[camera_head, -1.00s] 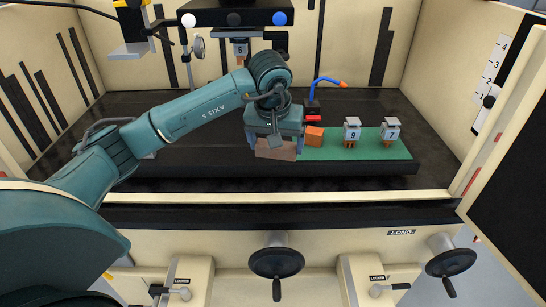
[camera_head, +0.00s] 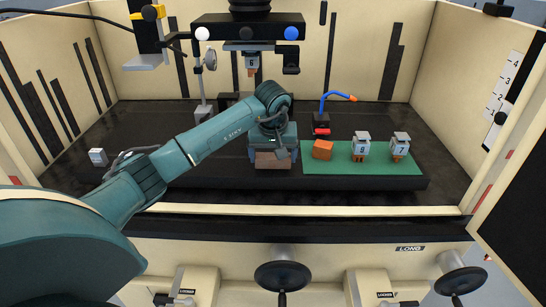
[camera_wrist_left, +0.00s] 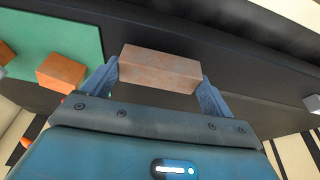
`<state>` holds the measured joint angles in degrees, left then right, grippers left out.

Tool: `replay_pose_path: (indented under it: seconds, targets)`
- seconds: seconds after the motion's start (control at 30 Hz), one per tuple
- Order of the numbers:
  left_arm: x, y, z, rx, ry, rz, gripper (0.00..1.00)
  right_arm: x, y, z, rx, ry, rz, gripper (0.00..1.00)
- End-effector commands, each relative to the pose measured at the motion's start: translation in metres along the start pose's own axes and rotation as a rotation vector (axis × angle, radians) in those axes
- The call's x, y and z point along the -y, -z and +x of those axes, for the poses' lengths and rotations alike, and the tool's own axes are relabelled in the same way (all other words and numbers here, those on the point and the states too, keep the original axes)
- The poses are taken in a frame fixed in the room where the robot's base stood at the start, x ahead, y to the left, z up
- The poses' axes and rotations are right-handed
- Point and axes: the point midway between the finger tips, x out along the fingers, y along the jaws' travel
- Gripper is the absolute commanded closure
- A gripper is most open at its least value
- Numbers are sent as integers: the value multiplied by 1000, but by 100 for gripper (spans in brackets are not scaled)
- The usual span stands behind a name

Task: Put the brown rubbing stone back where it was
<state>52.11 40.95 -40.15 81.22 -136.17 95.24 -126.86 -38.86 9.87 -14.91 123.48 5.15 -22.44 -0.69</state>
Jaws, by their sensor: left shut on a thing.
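The brown rubbing stone (camera_head: 272,160) is a reddish-brown rectangular block. My left gripper (camera_head: 273,157) is shut on it, with one finger at each end. It also shows level between the fingers in the wrist view (camera_wrist_left: 160,66). The stone is over the dark worktable, just left of the green mat (camera_head: 312,169). I cannot tell whether its underside touches the table. An orange block (camera_head: 322,150) lies on the mat's left part, right of the gripper, and shows in the wrist view (camera_wrist_left: 62,72). My right gripper is not in view.
Two electrodes marked 9 (camera_head: 360,148) and 7 (camera_head: 399,147) stand on the mat's right part. A black-based blue hose (camera_head: 336,97) is behind the mat. The machine head (camera_head: 250,32) holds an electrode (camera_head: 251,62) above. A small pale cube (camera_head: 97,157) sits far left.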

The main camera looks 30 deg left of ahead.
Motion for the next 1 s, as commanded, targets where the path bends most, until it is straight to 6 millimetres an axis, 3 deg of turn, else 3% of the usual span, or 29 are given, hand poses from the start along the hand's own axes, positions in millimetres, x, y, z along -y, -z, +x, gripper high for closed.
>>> replay_pose_path:
  seconds: [0.4, 0.43, 0.57, 0.83, 1.0]
  targets:
    - [0, -3, 12, -3, -1, 0, 39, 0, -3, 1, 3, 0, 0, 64]
    - [0, -4, 11, -2, -1, 1, 12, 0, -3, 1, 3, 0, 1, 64]
    - [0, -4, 11, -1, -1, 0, 2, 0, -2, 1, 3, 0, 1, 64]
    - [0, -3, 9, -1, -1, 0, 0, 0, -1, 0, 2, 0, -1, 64]
    - [0, -1, -9, -5, -2, 1, 0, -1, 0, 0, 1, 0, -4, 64]
